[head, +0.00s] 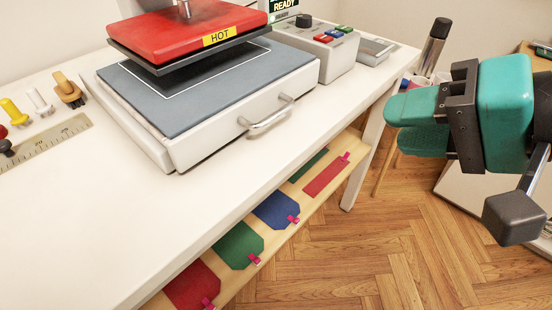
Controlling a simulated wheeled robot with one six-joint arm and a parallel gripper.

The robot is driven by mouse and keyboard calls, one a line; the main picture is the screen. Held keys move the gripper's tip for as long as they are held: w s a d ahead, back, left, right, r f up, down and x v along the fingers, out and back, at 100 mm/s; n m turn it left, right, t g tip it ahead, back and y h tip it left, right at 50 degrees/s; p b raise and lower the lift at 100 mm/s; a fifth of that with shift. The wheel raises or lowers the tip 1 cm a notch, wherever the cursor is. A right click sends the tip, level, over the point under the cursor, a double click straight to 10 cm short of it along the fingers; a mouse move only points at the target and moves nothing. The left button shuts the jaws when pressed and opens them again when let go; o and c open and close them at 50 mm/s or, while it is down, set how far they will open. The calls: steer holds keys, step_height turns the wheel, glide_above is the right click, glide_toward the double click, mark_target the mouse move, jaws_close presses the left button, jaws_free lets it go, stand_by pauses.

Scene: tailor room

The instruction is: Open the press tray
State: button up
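The press tray (215,138) is a white drawer-like slab with a grey pad (205,90) on top, under the raised red press plate (190,25) labelled HOT. A silver bar handle (268,120) sits on its front face. The tray looks pushed in under the plate, though its exact position is hard to tell. My gripper (410,122) is at the right, over the floor, well apart from the handle. Its two teal fingers point left, with a narrow dark gap between them; nothing shows between them.
A control box (335,60) with coloured buttons and a READY sign stand right of the press. Coloured tags (238,245) lie on a low wooden shelf (262,262). The table (100,220) is clear in front.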

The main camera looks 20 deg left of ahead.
step_height(320, 180, down, 7)
steer(key=w+a+m+t+y+b, duration=0.2)
steer(key=m+y+b, duration=0.15)
steer(key=b, duration=0.35)
steer(key=m+p, duration=0.2)
steer(key=p, duration=0.7)
glide_toward(277, 116)
steer(key=shift+n+t, duration=0.3)
steer(key=shift+n, duration=0.05)
steer(key=p+x, duration=0.1)
steer(key=x, duration=0.4)
steer(key=p+x, duration=0.1)
steer(key=x, duration=0.4)
steer(key=shift+s+a+f, duration=0.1)
steer(key=shift+a+f, duration=0.05)
steer(key=shift+a, duration=0.15)
jaws_close()
